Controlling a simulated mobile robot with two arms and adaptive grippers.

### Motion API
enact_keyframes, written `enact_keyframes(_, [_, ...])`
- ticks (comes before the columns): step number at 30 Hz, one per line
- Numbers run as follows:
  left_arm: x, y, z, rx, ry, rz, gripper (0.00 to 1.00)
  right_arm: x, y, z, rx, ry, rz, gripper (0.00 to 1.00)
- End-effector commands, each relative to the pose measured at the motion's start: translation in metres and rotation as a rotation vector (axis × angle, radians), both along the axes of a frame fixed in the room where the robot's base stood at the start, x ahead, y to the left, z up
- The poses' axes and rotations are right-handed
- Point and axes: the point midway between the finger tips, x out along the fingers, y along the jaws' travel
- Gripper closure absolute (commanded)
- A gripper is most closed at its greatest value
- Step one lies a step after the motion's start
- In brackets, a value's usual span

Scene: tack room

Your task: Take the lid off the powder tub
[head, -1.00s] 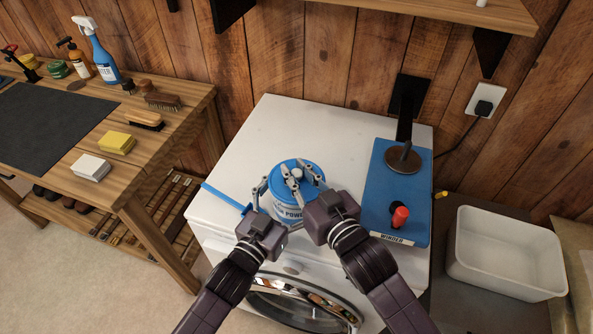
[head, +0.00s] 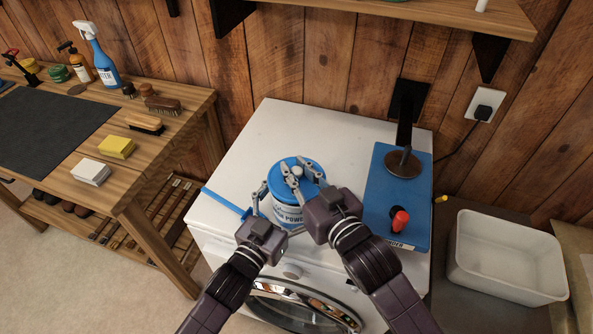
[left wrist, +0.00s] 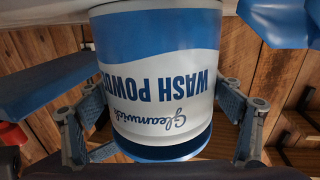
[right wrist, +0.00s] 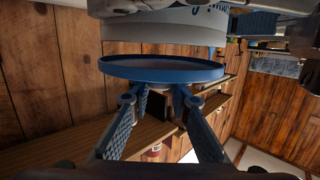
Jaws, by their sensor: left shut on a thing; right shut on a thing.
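The powder tub (head: 289,213) is white and blue with "WASH POWDER" lettering and stands upright on the white machine. My left gripper (head: 262,205) is shut around its sides; in the left wrist view the upside-down tub (left wrist: 160,85) sits between the two fingers. My right gripper (head: 303,178) is shut on the blue lid (head: 285,165) from above. In the right wrist view, also upside down, the lid (right wrist: 160,75) is at the fingertips, with a narrow gap between it and the tub. The tub's inside is hidden.
The white machine top (head: 262,130) has free room behind the tub. A blue winder (head: 385,190) with a red knob stands right of it, and a blue strip (head: 222,200) lies left. A white bin (head: 505,255) is at far right, a wooden bench (head: 150,190) at left.

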Motion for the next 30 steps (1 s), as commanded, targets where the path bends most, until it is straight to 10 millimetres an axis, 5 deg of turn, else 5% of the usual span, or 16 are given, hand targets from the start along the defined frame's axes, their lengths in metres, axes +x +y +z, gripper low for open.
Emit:
enact_keyframes(8, [0.001, 0.000, 0.003, -0.003, -0.007, 0.000, 0.58, 0.000, 0.000, 0.003, 0.000, -0.001, 0.000, 1.00])
enact_keyframes(17, [0.001, 0.000, 0.003, -0.003, -0.007, 0.000, 0.58, 0.000, 0.000, 0.037, 0.002, -0.002, 0.000, 1.00])
enact_keyframes(25, [0.001, 0.000, 0.004, -0.003, -0.007, 0.000, 0.58, 0.000, 0.000, 0.041, 0.000, 0.000, 0.000, 1.00])
enact_keyframes(26, [0.001, 0.000, 0.004, -0.003, -0.007, 0.000, 0.14, 0.000, 0.000, 0.041, 0.000, 0.000, 0.000, 1.00])
enact_keyframes(30, [0.000, 0.000, 0.003, -0.003, -0.005, 0.000, 0.00, 0.000, 0.000, 0.040, 0.000, 0.000, 0.000, 1.00])
